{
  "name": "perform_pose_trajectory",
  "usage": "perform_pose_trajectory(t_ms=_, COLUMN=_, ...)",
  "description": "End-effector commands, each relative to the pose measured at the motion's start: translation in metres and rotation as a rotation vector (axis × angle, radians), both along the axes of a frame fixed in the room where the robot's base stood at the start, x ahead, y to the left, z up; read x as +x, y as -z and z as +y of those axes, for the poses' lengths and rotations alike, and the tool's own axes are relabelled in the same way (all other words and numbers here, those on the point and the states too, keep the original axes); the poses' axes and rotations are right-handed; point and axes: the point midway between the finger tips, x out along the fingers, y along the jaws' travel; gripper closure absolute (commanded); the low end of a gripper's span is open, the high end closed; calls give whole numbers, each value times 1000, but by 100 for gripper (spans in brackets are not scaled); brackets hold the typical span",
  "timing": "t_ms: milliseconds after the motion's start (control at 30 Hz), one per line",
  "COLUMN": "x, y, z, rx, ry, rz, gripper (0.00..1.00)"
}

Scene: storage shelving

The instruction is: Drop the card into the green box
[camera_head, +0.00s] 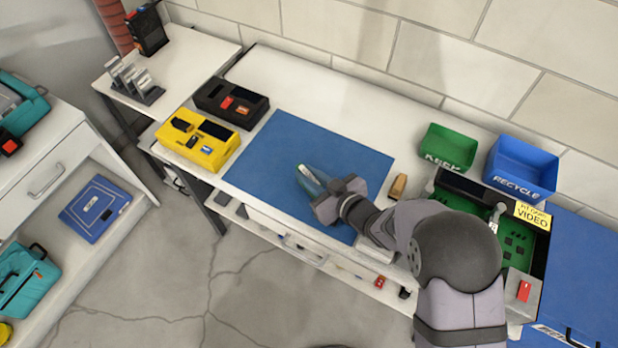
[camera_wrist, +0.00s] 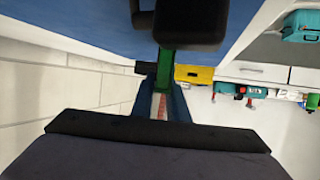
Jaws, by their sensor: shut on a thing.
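My gripper (camera_head: 312,180) is low over the blue mat (camera_head: 265,150), near its front right part. It is shut on a thin green piece, which I take to be the card (camera_wrist: 165,68). In the wrist view the card shows as a narrow green strip between the fingers (camera_wrist: 164,98), below a dark part of the gripper. In the head view the fingers and arm hide most of it, and its contact with the mat cannot be told. The green box (camera_head: 448,147), lettered in white, stands open at the back of the bench, right of the mat and apart from my gripper.
A blue RECYCLE bin (camera_head: 521,168) stands right of the green box. A small tan block (camera_head: 397,187) lies between mat and box. A yellow case (camera_head: 198,140) and a black case (camera_head: 231,103) stand left. A device with green boards (camera_head: 515,240) is at the right.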

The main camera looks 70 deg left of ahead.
Motion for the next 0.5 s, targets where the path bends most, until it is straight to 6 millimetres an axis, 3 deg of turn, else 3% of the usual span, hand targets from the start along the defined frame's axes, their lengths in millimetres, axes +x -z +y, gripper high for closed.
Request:
perform_pose_trajectory(t_ms=267, x=0, y=-11, z=1, rx=3, ry=-1, rz=-2, gripper=100)
perform_pose_trajectory(t_ms=500, x=0, y=-40, z=1, rx=5, ry=0, rz=-1, gripper=100)
